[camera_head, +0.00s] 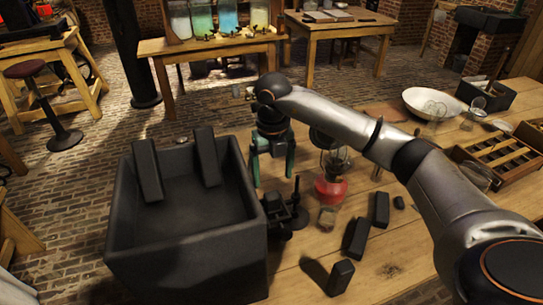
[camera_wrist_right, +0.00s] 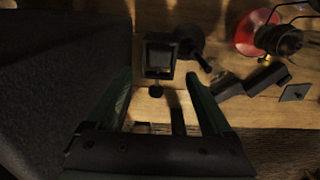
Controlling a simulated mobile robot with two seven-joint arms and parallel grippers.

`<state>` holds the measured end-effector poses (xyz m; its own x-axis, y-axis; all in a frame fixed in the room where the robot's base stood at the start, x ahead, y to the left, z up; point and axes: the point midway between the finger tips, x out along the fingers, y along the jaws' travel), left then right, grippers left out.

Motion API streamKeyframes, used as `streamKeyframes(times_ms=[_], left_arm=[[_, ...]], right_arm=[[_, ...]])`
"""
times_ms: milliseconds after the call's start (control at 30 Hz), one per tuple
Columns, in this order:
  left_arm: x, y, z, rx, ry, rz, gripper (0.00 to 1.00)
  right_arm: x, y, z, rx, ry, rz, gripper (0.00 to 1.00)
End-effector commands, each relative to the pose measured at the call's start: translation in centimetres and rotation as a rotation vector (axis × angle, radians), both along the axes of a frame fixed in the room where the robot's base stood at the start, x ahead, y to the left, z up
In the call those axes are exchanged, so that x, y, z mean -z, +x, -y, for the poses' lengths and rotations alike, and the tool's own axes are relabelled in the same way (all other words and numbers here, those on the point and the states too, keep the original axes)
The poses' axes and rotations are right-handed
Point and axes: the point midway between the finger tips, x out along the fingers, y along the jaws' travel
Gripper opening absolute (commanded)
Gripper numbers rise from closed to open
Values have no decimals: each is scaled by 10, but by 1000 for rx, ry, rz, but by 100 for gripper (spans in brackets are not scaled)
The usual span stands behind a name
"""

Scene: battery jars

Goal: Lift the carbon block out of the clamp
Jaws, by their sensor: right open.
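The black clamp (camera_head: 285,212) stands on the table against the right side of the big dark tank. In the right wrist view the clamp (camera_wrist_right: 187,42) shows with a square dark frame (camera_wrist_right: 159,58) beside it, just beyond my fingertips. Whether that frame holds a carbon block is too dark to tell. My right gripper (camera_head: 272,180) is above the clamp, pointing down, with its green fingers spread. In the right wrist view the gripper (camera_wrist_right: 157,78) is open, with nothing visibly gripped between its fingers. My left gripper is not in view.
The dark tank (camera_head: 185,245) has two black slabs (camera_head: 147,170) (camera_head: 208,155) leaning inside. Right of the clamp stand a red-based lantern (camera_head: 331,190) and several loose black blocks (camera_head: 356,238) (camera_head: 340,277). A white bowl (camera_head: 433,103) and a wooden rack (camera_head: 500,155) are farther right.

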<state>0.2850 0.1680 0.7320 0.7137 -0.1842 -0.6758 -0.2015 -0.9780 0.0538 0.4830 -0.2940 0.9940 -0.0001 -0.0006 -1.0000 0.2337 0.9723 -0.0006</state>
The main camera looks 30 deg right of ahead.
Motion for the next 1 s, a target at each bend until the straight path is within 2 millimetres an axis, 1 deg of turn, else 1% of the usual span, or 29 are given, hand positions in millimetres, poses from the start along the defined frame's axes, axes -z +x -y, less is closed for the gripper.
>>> streamKeyframes(times_ms=[33,200,400,567,800,867,1000], left_arm=[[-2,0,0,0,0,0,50],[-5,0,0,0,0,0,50],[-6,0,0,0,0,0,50],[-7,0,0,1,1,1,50],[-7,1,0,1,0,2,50],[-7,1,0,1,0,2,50],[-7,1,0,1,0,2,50]], right_arm=[[11,-1,0,1,-1,-5,85],[41,-1,0,1,0,-3,85],[64,0,0,1,0,-2,85],[70,0,0,0,0,0,85],[71,0,0,0,0,0,85],[71,0,0,0,0,0,79],[71,0,0,0,0,0,64]])
